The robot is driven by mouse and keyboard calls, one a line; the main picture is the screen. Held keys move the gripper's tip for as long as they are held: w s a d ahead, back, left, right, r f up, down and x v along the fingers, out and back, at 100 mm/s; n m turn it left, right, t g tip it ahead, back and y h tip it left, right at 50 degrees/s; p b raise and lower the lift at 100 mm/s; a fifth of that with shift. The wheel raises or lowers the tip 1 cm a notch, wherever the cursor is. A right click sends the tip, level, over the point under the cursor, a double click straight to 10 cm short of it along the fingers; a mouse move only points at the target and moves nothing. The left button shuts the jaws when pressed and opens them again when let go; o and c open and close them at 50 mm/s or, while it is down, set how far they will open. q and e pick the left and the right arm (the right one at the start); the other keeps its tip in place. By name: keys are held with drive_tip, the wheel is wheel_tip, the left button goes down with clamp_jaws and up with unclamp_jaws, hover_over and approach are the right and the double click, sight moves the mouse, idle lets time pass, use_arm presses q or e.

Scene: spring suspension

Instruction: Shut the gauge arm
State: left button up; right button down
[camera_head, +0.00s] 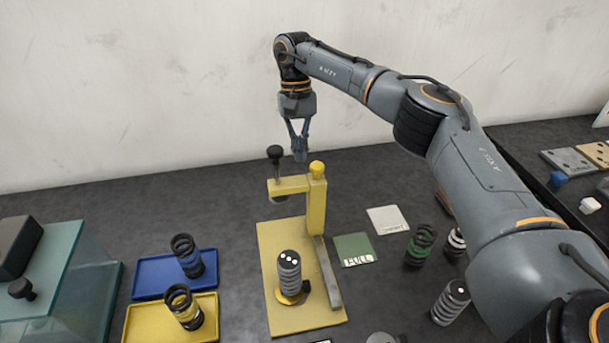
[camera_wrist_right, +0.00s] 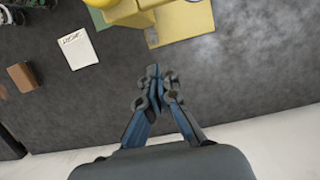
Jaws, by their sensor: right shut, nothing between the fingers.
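The yellow gauge stands on a yellow base plate (camera_head: 270,240) in the middle of the table. Its yellow arm (camera_head: 290,186) reaches left from the post top, with a black knob (camera_head: 275,152) above its free end and a yellow cap over the post. A grey spring unit with white dots (camera_head: 289,272) stands upright on the plate, in front of the arm. My right gripper (camera_head: 300,155) is shut and empty, above and behind the gauge arm. In the wrist view the shut fingertips (camera_wrist_right: 155,75) point toward the gauge's yellow parts (camera_wrist_right: 180,20). My left gripper is not in view.
A blue tray (camera_head: 150,281) and a yellow tray (camera_head: 140,321), each with a dark spring, lie left. A green card (camera_head: 353,249) and a white card (camera_head: 387,219) lie right of the gauge, near more springs (camera_head: 420,246). A wall stands behind.

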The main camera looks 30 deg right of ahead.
sight(305, 178)
drive_tip(key=s+a+f+p, duration=0.1)
drive_tip(key=s+f+p, duration=0.2)
drive_tip(key=s+f, duration=0.1)
drive_tip(key=shift+s+a+f+p, duration=0.2)
drive_tip(key=shift+s+p, duration=0.1)
drive_tip(key=shift+s, duration=0.1)
drive_tip(key=s+a+b, duration=0.1)
drive_tip(key=s+a, duration=0.2)
drive_tip(key=s, duration=1.1)
drive_tip(key=shift+s+a, duration=0.2)
drive_tip(key=shift+a, duration=0.1)
